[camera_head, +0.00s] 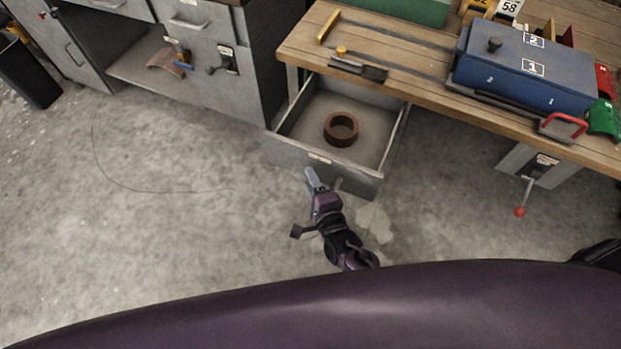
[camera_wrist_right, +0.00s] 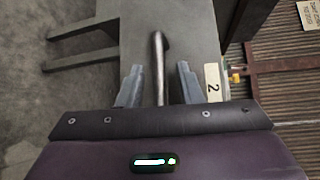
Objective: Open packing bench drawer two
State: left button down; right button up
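The packing bench drawer (camera_head: 325,168) stands pulled out from under the wooden bench, its inside in view. A brown ring (camera_head: 341,129) lies on its floor. My right gripper (camera_head: 322,184) is just in front of the drawer's front face. In the right wrist view, a label reading 2 (camera_wrist_right: 212,84) is on the grey front, and a dark bar handle (camera_wrist_right: 160,65) stands between the two fingers of my right gripper (camera_wrist_right: 159,80). The fingers are apart, with a gap on each side of the handle. My left gripper is out of view.
A blue box (camera_head: 525,75) marked 1 and 2 sits on the wooden bench (camera_head: 420,25). A red-knobbed lever (camera_head: 520,210) hangs below the bench at right. Grey cabinets (camera_head: 215,60) stand at left. The floor (camera_head: 170,185) before them is mostly clear.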

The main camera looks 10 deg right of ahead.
jog(key=v, duration=0.7)
jog(key=shift+s, duration=0.1)
jog(key=s+d+f+n+g+p, duration=0.15)
jog(key=s+f+n+g, duration=0.4)
jog(key=f, duration=0.55)
jog(key=s+d+f+n+g+p, duration=0.1)
jog(key=s+d+f+n+g, duration=0.15)
jog(key=s+f+n, duration=0.65)
jog(key=s+d+f+n+g+h, duration=0.1)
jog(key=s+d+f+n+g, duration=0.1)
jog(key=s+d+f, duration=0.3)
jog(key=s+d+f+n+g+h+p, duration=0.1)
jog(key=s+d+f+n+g+h, duration=0.1)
jog(key=s+d+f+g, duration=0.3)
jog(key=s+n, duration=0.1)
jog(key=s, duration=0.3)
jog(key=shift+s+d+f+p, duration=0.15)
jog(key=shift+s+f+p, duration=0.15)
